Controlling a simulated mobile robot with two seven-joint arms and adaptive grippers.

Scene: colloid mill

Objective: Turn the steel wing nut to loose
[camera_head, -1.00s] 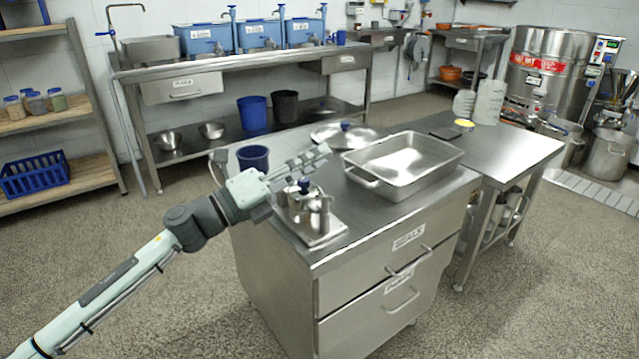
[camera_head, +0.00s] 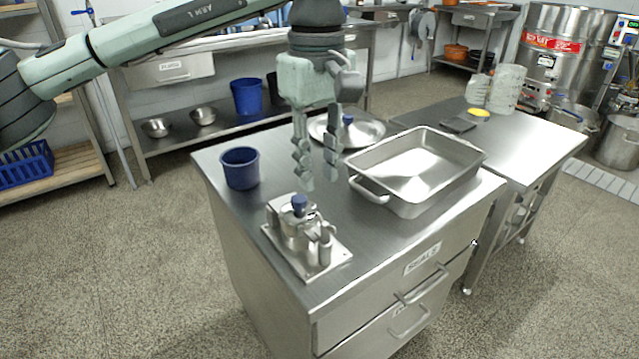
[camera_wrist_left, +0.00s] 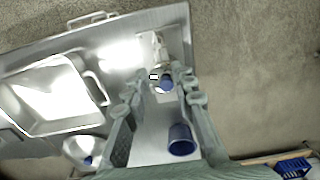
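A small steel fixture on a square plate (camera_head: 322,262) stands near the front left of the steel cabinet top. It has a round body with a blue knob (camera_head: 299,203) and upright steel parts (camera_head: 325,240) at its right. I cannot make out which of these small steel parts is the wing nut. My left gripper (camera_head: 319,183) points down, open and empty, above the cabinet top just behind the fixture, apart from it. In the left wrist view the blue knob (camera_wrist_left: 166,84) shows between the fingers of the left gripper (camera_wrist_left: 161,72). My right gripper is not in view.
A deep steel pan (camera_head: 468,151) stands right of my left gripper. A blue cup (camera_head: 240,170) stands to the left. A steel lid (camera_head: 370,134) with a blue knob lies behind. The cabinet top (camera_head: 232,208) is bare between cup and fixture.

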